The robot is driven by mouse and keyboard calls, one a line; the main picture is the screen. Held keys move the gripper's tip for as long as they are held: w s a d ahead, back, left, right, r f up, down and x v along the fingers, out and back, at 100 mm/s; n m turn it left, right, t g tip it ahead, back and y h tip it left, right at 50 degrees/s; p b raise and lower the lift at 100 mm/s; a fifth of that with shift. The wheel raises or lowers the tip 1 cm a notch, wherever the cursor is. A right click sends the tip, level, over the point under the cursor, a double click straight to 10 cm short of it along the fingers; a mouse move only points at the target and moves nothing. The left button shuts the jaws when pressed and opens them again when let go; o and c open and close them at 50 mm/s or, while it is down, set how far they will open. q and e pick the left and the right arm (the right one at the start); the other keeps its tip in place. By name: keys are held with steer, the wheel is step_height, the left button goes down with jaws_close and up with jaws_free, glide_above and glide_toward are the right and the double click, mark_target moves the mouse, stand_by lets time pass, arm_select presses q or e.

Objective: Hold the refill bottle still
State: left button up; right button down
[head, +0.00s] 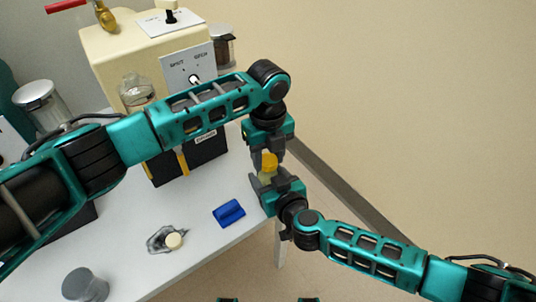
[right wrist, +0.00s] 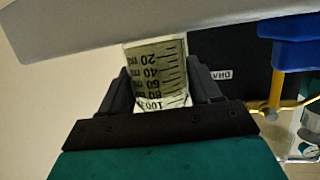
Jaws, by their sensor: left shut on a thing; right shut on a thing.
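The refill bottle (head: 266,178) shows small between my two grippers in the head view, with a yellow cap or top (head: 269,162). In the right wrist view it is a clear bottle (right wrist: 158,72) with black graduation marks, upside down in that picture. My right gripper (head: 266,183) is shut on the bottle's body; its dark jaws (right wrist: 160,92) press on both sides. My left gripper (head: 267,154) comes from above and is shut on the yellow top. Its fingers partly hide the top. The bottle is held near the table's right edge.
A blue block (head: 229,213), a clear item with a cream knob (head: 174,240) and a grey cylinder (head: 85,284) are on the white table (head: 205,262). Behind are a cream cabinet (head: 125,48), a black box (head: 208,150) and a lidded jar (head: 42,103). Open floor lies right.

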arm_select(q)
steer(key=n, duration=1.8)
steer(key=shift+n, duration=0.4)
steer(key=n, duration=0.4)
steer(key=shift+d, duration=0.1)
steer(key=n, duration=0.4)
steer(key=shift+n, duration=0.3)
steer(key=n, duration=0.8)
steer(key=shift+r+n, duration=0.1)
steer(key=shift+n, duration=0.3)
